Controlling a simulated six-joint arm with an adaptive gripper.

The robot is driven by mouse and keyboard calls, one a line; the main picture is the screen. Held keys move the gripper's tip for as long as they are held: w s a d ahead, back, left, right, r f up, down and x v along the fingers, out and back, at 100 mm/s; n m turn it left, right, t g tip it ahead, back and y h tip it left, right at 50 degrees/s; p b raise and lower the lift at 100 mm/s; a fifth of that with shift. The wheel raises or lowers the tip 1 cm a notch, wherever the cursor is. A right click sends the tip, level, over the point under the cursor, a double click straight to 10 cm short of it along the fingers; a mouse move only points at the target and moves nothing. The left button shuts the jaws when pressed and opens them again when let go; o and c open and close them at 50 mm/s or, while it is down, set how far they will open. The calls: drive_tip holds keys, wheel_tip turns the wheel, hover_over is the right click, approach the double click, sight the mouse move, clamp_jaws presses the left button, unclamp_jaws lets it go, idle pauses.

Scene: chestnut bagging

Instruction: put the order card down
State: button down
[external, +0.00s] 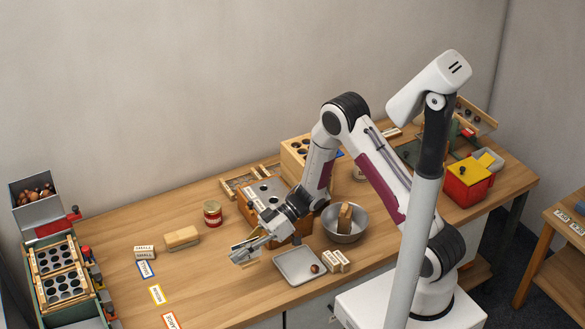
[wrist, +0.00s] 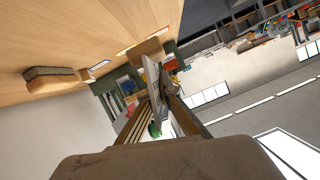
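My gripper (external: 247,252) is above the front of the table, left of the metal tray, with its fingers pointing left. It is shut on a thin flat piece, which appears to be the order card (wrist: 152,76). In the wrist view the card shows nearly edge-on between the fingers, so its face cannot be read. The card is clear of the table. Three labels lie flat at the table's front left: one with a blue edge (external: 146,269), one yellow (external: 156,294) and one red (external: 172,321).
A metal tray (external: 291,278) with one chestnut (external: 315,268) is right of my gripper. A steel bowl (external: 357,232), a red can (external: 212,213), a brush (external: 182,238) and small stamped blocks (external: 144,252) stand nearby. The wood between the labels and tray is bare.

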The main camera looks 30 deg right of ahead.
drive_tip(key=shift+r, duration=0.1)
idle(0.3)
wheel_tip(320, 180, up, 19)
drive_tip(key=w+d+f+m+t+h, duration=0.15)
drive_tip(key=w+d+m+t, duration=0.35)
drive_tip(key=w+d, duration=1)
drive_tip(key=w+d+m+t+h, duration=0.2)
drive_tip(key=w+d+m+t, duration=0.25)
drive_tip(key=w+d, duration=1.1)
drive_tip(key=w+d+r+m+t+h, duration=0.1)
drive_tip(key=w+d+m+t+h, duration=0.3)
drive_tip(key=d, duration=1.6)
drive_tip(key=w+d+r+m+t+h, duration=0.1)
drive_tip(key=w+d+m+h, duration=0.4)
drive_tip(key=d, duration=1.4)
wheel_tip(320, 180, down, 11)
drive_tip(key=shift+f, duration=0.2)
drive_tip(key=shift+w+f+n, duration=0.1)
drive_tip(key=shift+f+n, duration=0.05)
drive_tip(key=shift+n, duration=0.1)
